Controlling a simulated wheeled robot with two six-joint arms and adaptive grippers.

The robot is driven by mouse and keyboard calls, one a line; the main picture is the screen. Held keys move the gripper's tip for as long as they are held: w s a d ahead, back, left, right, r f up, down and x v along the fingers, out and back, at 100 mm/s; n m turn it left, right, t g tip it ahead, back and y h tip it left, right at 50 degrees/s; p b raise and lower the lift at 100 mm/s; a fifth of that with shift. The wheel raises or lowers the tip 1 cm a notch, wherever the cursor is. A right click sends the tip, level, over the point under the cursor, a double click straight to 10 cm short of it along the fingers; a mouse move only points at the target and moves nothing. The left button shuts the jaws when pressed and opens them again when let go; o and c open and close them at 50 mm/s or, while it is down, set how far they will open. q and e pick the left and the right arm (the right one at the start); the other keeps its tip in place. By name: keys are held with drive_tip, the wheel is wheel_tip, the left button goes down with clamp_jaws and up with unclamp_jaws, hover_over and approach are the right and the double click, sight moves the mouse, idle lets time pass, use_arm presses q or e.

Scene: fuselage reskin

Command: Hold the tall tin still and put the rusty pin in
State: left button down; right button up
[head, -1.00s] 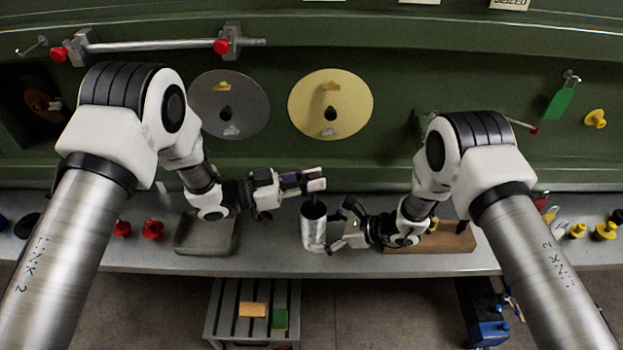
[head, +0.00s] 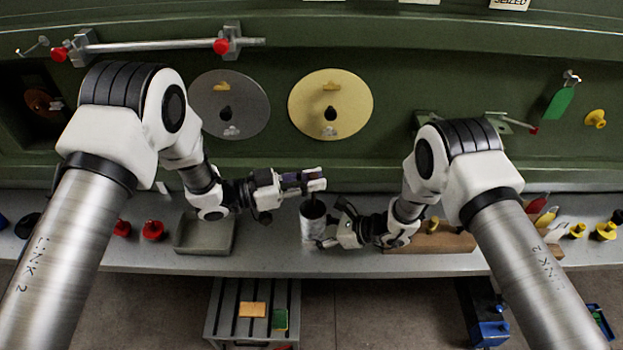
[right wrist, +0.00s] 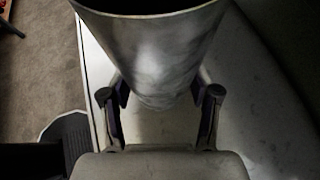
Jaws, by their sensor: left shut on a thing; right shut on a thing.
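The tall tin (head: 312,228) is a grey metal cylinder with a dark open mouth, standing upright on the bench. My right gripper (head: 331,225) is shut on its side. In the right wrist view the fingers (right wrist: 160,105) lie on either side of the tin (right wrist: 150,50). My left gripper (head: 316,180) is shut just above the tin's mouth. A thin dark piece, seemingly the rusty pin (head: 313,196), shows below its fingertips, over the mouth. Most of the pin is hidden by the fingers, and I cannot tell whether its tip is inside the tin.
A grey tray (head: 205,250) lies left of the tin, and a wooden block (head: 440,243) is right, behind my right wrist. Red knobs (head: 153,230) sit at left and yellow parts (head: 604,232) at right. The bench's front edge is close below the tin.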

idle(0.3)
use_arm(q)
drive_tip(key=shift+s+f, duration=0.1)
drive_tip(key=shift+f, duration=2.5)
drive_tip(key=c, duration=1)
unclamp_jaws()
drive_tip(key=shift+r, duration=0.1)
drive_tip(key=shift+r, duration=4)
